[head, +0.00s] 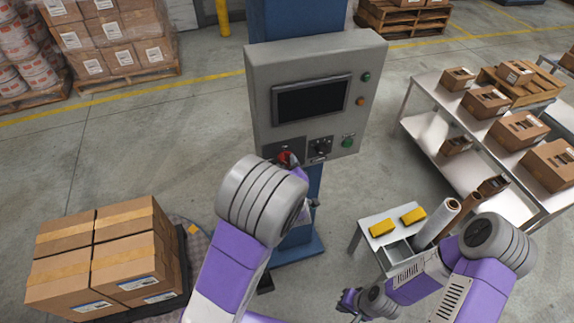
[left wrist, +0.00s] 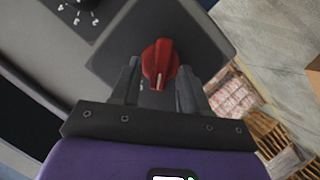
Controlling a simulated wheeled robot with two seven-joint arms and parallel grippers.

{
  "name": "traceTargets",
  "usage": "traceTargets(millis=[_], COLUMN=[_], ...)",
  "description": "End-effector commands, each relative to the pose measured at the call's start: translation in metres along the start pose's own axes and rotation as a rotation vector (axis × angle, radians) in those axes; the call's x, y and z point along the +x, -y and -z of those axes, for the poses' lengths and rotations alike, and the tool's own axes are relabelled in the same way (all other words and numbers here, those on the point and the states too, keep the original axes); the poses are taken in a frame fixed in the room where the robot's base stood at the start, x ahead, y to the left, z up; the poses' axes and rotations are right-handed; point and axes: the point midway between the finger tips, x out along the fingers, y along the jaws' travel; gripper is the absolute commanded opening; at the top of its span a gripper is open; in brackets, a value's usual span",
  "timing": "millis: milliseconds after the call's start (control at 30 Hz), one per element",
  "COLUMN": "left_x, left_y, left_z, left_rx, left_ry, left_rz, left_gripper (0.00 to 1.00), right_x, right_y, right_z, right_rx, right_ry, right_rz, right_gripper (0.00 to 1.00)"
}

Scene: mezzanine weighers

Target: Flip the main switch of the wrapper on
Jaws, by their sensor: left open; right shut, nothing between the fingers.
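The wrapper's control cabinet (head: 308,90) is grey, with a dark screen, and stands on a blue column. Its main switch (left wrist: 160,63) is a red rotary knob with a white line on a dark plate, at the cabinet's lower left; in the head view the red knob (head: 284,158) is partly hidden by my left arm. My left gripper (left wrist: 160,80) is open, its two fingers on either side of the knob's near part; I cannot tell whether they touch it. My right gripper (head: 348,300) is shut and empty, low at the right, away from the cabinet.
A second black dial (head: 320,147) and a green button (head: 348,142) sit right of the switch. A small table (head: 372,222) with yellow items and film rolls stands near my right arm. Stacked cartons (head: 100,255) stand at lower left. A bench (head: 425,125) with boxes is at right.

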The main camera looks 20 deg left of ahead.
Motion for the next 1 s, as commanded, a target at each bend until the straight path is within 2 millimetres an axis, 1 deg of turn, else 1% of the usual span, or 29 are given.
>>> traceTargets(millis=[100,267,300,467,500,600,833,1000], left_x=[0.003,0.003,0.003,0.003,0.003,0.003,0.003,0.002], left_y=[0.0,0.0,0.0,0.0,0.0,0.0,-0.001,-0.003], left_z=[0.0,0.0,0.0,0.0,0.0,0.0,0.0,0.001], left_rx=[0.0,0.0,0.0,0.001,0.001,0.001,0.011,0.062], left_ry=[0.001,0.001,0.001,0.002,0.002,0.002,0.002,0.003], left_rz=[0.001,0.0,0.0,0.0,0.0,0.0,0.004,0.025], left_gripper=[0.45,0.45,0.43,0.19,0.12,0.0,0.0,0.0], right_x=[0.0,0.0,0.0,0.0,0.0,0.0,-0.002,-0.012], right_y=[0.0,0.0,0.0,0.0,0.0,0.0,0.001,0.004], right_z=[0.0,0.0,0.0,0.0,0.0,0.0,0.0,-0.001], right_rx=[0.0,0.0,0.0,0.0,0.0,0.0,0.0,0.0], right_ry=[0.0,0.0,0.0,0.0,0.0,0.0,0.0,0.0], right_rz=[0.0,0.0,0.0,0.0,0.0,0.0,0.0,0.0], right_gripper=[0.0,0.0,0.0,0.0,0.0,0.0,0.0,0.0])
